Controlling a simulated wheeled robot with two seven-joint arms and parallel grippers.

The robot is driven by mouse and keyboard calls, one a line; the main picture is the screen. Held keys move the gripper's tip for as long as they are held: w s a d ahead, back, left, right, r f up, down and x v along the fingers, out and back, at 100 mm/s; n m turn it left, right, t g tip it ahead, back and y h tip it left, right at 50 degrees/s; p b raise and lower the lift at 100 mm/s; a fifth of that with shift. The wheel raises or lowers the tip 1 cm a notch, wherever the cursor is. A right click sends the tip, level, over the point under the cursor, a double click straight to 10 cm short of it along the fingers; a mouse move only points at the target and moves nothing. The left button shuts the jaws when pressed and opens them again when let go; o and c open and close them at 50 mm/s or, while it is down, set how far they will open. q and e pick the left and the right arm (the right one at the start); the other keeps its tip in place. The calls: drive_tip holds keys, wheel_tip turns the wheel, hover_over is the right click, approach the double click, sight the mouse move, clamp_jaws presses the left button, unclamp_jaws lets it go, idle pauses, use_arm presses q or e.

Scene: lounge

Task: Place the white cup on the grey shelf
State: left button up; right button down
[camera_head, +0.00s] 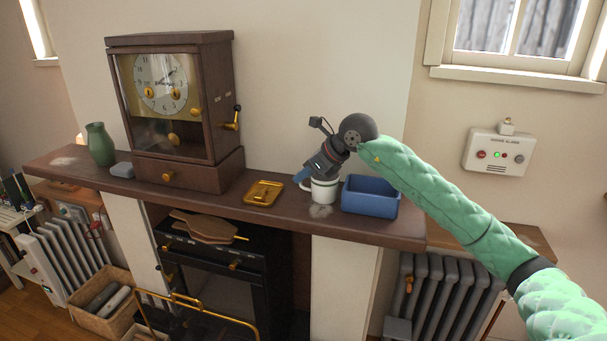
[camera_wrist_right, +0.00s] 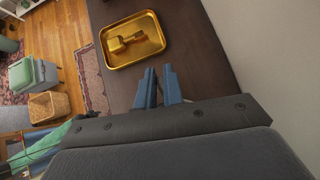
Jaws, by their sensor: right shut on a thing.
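The white cup (camera_head: 323,190) is upright at the dark wooden mantel, left of a blue bin. I cannot tell whether its base touches the mantel. My right gripper (camera_head: 304,175) reaches down to the cup's left side and is shut on it, seemingly at the handle; the arm hides part of the cup. In the right wrist view the blue fingertips (camera_wrist_right: 160,86) show close together over the mantel, and the cup itself is hidden. I cannot make out a clearly grey shelf. My left gripper is not in view.
The mantel (camera_head: 230,205) also holds a gold tray (camera_head: 264,193), a wooden clock (camera_head: 175,105), a green vase (camera_head: 100,145) and the blue bin (camera_head: 370,197). A radiator (camera_head: 445,290) stands below a wooden ledge (camera_head: 530,240) on the right. A dark stove (camera_head: 230,265) is under the mantel.

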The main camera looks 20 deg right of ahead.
drive_tip(key=c, duration=1.6)
unclamp_jaws()
drive_tip(key=shift+f, duration=0.1)
drive_tip(key=shift+o, duration=0.4)
